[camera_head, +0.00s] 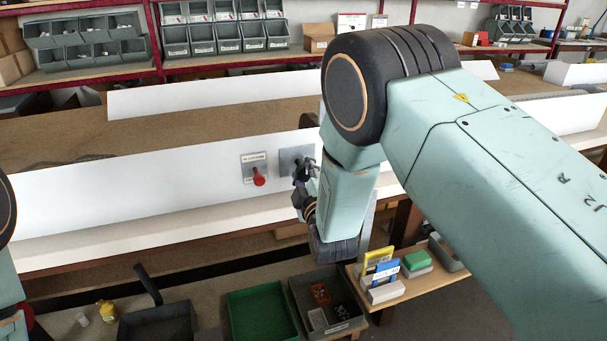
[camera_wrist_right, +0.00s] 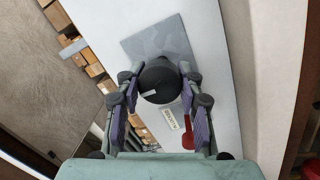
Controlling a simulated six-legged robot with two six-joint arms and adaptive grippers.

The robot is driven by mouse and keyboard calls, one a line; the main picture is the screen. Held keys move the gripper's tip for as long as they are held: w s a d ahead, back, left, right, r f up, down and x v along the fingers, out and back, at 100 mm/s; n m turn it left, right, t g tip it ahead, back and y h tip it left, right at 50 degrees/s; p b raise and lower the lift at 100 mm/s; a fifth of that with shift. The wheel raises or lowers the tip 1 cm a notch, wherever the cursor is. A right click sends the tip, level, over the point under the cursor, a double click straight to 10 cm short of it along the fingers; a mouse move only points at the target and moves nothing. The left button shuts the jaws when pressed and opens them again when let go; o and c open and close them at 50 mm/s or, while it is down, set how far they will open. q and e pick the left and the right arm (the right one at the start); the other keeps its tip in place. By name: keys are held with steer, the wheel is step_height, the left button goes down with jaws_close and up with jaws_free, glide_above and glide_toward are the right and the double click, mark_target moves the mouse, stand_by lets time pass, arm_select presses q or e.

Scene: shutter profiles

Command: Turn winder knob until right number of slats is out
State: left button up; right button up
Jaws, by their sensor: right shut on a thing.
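The black round winder knob (camera_wrist_right: 158,79) sits on a square grey plate (camera_wrist_right: 150,42) fixed to a white upright panel. In the head view the grey plate (camera_head: 290,158) shows, but the knob is mostly hidden by my right gripper (camera_head: 305,172). In the wrist view my right gripper (camera_wrist_right: 160,90) has a finger on each side of the knob and is shut on it. A small white mark shows on the knob. I cannot make out any slats. Only parts of my left arm show at the left edge; its gripper is out of view.
A red lever (camera_head: 259,177) on a labelled plate (camera_head: 253,160) is close left of the knob; it also shows in the wrist view (camera_wrist_right: 187,135). Below are a green crate (camera_head: 260,312), grey bins (camera_head: 160,325) and a small wooden table (camera_head: 405,290). Shelves with bins stand behind.

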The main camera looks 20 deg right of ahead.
steer(key=shift+f, duration=0.1)
stand_by(0.4)
steer(key=o, duration=1.2)
steer(key=shift+s, duration=0.1)
steer(key=s, duration=1.2)
steer(key=shift+a, duration=0.35)
steer(key=shift+w, duration=0.1)
